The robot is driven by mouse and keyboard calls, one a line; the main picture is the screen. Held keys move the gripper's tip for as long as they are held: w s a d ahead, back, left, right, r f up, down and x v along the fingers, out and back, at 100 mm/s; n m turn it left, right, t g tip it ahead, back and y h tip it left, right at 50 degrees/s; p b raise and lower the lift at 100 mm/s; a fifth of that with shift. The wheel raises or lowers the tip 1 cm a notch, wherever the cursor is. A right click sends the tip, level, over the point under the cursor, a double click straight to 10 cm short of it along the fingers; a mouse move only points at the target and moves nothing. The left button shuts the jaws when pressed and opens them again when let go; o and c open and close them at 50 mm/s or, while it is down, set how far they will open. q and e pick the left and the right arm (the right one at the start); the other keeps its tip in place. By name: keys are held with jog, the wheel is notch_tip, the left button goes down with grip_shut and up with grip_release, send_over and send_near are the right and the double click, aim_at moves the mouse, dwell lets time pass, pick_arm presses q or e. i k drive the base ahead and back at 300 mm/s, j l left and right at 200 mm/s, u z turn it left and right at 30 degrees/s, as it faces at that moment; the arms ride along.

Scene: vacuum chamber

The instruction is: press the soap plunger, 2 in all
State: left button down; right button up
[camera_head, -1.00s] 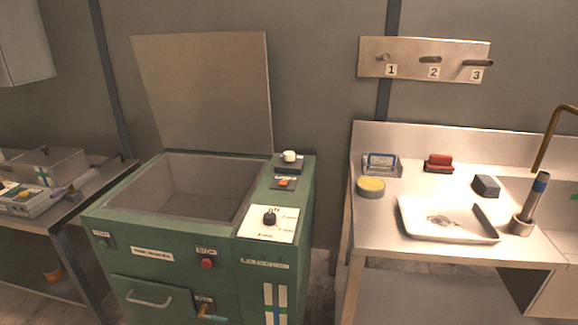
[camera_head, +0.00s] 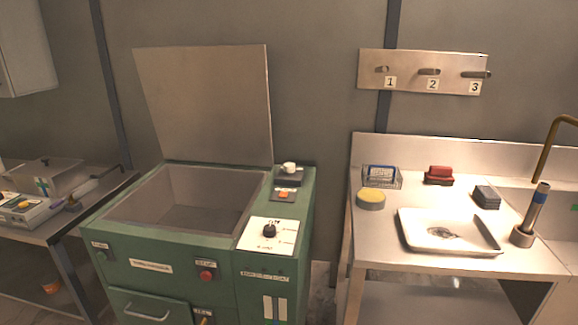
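No part clearly labelled as a soap plunger can be made out. A small white knob (camera_head: 289,167) stands on a dark base at the back right of the green machine (camera_head: 150,250); I cannot tell whether it is the soap plunger. An orange button (camera_head: 284,195) sits in front of it. A black dial (camera_head: 269,230) is on a white plate nearer the front. Neither of my grippers is in view.
The machine's lid (camera_head: 205,105) stands open over its basin (camera_head: 185,200). The bench at right holds a white tray (camera_head: 412,236), a yellow-topped tin (camera_head: 371,198), a red block (camera_head: 439,174), dark blocks (camera_head: 487,197) and a blue-banded cylinder (camera_head: 533,210). Numbered pegs (camera_head: 430,72) are on the wall.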

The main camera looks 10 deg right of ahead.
aim_at(289, 167)
jog(key=i+j+z, duration=0.1)
jog(key=i+j, duration=1.35)
